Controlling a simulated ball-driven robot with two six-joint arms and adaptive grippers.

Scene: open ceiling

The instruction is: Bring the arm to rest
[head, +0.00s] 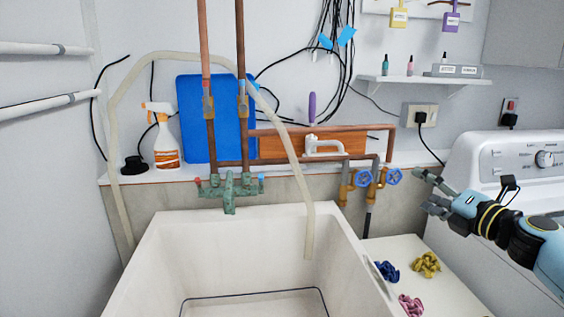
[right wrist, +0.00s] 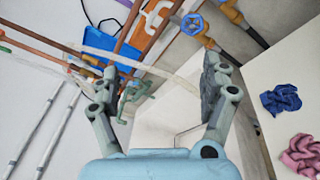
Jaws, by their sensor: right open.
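My right gripper (head: 430,189) is in the head view at the right, in front of the white washing machine and above the pale board beside the sink. In the right wrist view its two fingers (right wrist: 162,88) are spread apart with nothing between them. The arm reaches in from the right edge, and the gripper points left towards the blue valve handles. My left gripper does not show in either view.
A white sink (head: 165,240) fills the front middle. Blue (head: 388,271), yellow (head: 426,264) and pink (head: 411,305) cloths lie on the board (head: 400,246). Blue-handled valves (head: 363,178) and copper pipes stand behind. The washing machine (head: 480,160) is close to my right arm.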

